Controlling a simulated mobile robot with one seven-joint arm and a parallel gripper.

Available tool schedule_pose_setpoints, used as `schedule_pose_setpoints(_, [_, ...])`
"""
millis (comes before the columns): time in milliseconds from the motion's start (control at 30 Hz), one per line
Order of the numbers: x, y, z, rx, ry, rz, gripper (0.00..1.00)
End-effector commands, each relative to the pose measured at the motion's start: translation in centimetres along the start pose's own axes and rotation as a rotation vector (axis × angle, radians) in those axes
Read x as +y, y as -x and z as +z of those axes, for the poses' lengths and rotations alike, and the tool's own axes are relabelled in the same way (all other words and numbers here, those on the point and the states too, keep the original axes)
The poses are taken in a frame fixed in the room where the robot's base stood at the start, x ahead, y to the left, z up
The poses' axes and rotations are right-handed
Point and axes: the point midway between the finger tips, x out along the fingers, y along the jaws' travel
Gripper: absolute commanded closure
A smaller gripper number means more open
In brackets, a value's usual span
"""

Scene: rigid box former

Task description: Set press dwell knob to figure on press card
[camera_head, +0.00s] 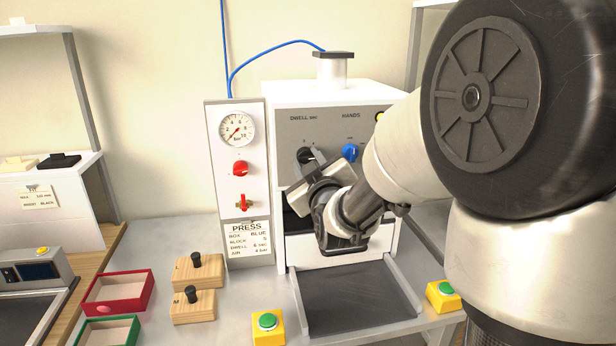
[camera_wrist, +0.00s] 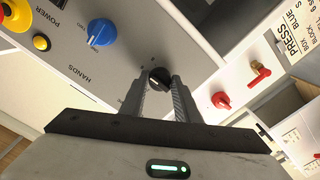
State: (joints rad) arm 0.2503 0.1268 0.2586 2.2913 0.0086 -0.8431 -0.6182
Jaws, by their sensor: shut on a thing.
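The black dwell knob (camera_head: 304,155) is on the grey press panel under the "DWELL sec" label. In the wrist view the knob (camera_wrist: 158,76) sits between the two fingers of my gripper (camera_wrist: 159,84), which is shut on it. In the head view my gripper (camera_head: 313,162) reaches the panel from the lower right and partly covers the knob and its scale. The setting that the knob points to cannot be read. The press card (camera_head: 247,240) hangs left of the press; its dwell line appears to read 6 sec.
The blue hands knob (camera_head: 350,152) is right of the dwell knob. A red regulator knob (camera_head: 240,168) and red valve (camera_head: 243,203) sit below the gauge (camera_head: 237,130) on the left. Green buttons (camera_head: 267,321) (camera_head: 443,289) flank the press tray (camera_head: 355,298).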

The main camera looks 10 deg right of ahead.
Motion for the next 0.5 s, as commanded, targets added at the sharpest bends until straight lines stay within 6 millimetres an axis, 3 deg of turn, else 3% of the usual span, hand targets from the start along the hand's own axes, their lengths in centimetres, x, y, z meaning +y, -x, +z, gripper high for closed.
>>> schedule_pose_setpoints(500, [0.18, -0.06, -0.23, 0.004, 0.119, 0.003, 0.94])
